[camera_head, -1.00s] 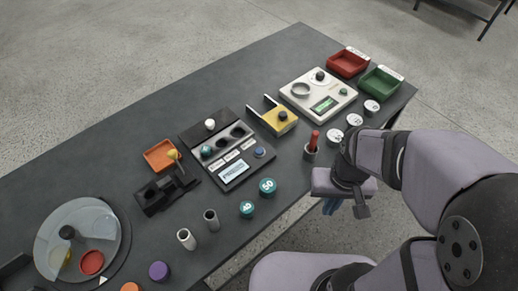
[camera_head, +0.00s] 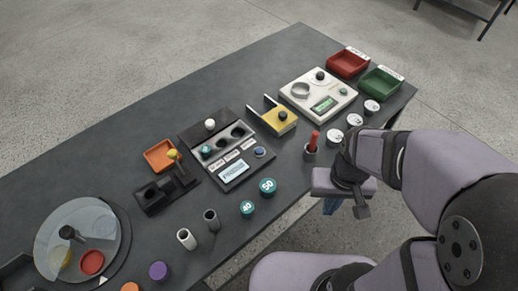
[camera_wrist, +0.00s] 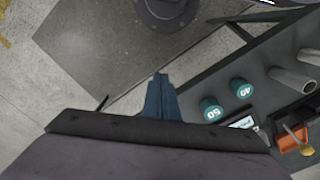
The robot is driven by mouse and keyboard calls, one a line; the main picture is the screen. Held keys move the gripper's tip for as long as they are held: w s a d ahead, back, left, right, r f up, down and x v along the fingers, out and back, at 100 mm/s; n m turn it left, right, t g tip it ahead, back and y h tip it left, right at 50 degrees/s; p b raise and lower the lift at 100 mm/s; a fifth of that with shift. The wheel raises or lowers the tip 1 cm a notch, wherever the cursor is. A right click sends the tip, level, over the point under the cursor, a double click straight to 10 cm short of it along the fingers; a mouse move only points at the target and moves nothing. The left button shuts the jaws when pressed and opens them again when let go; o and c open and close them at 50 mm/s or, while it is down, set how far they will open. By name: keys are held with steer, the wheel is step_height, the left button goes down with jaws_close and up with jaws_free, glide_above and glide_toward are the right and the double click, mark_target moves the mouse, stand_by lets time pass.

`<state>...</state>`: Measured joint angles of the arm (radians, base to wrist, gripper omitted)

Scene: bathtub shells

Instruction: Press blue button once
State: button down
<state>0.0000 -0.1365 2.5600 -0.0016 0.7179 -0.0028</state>
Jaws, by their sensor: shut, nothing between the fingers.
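The blue button (camera_head: 260,152) is a small round cap at the right front of a dark control panel (camera_head: 238,178) in the head view. The panel also bears a white knob, round wells, labels and a small screen. My gripper (camera_head: 332,207) hangs off the near edge of the table, right of and nearer than the panel, well apart from the button. In the wrist view my gripper (camera_wrist: 160,78) shows its blue fingers together and empty, over the floor. The button cannot be made out in the wrist view.
Teal weights (camera_head: 267,186) stand near the table's front edge, with grey cylinders (camera_head: 187,238) to their left. A red-handled tool in a cup (camera_head: 312,143) stands between my gripper and the yellow block (camera_head: 281,118). A scale (camera_head: 318,93) is farther back. The table's back left is clear.

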steer(key=shift+r, duration=0.1)
steer(key=s+a+m+g+y+p, duration=0.2)
steer(key=a+m+g+y+p, duration=0.15)
steer(key=a+p, duration=0.5)
steer(key=w+a+f+m+t+y+p, duration=0.1)
steer(key=w+a+f+m+t+y, duration=0.15)
steer(key=w+a+m, duration=0.35)
steer(key=w+a+r+m+t, duration=0.1)
steer(key=w+r+m+t, duration=0.1)
steer(key=w, duration=0.7)
steer(key=w+a+r+m+t+y, duration=0.1)
steer(key=w+a+r+m+t, duration=0.1)
steer(key=w, duration=0.7)
steer(key=shift+w+r+m+t+y, duration=0.3)
steer(key=shift+r+m+t, duration=0.35)
steer(key=shift+m+t, duration=0.5)
steer(key=shift+s+a, duration=0.1)
steer(key=shift+a, duration=0.05)
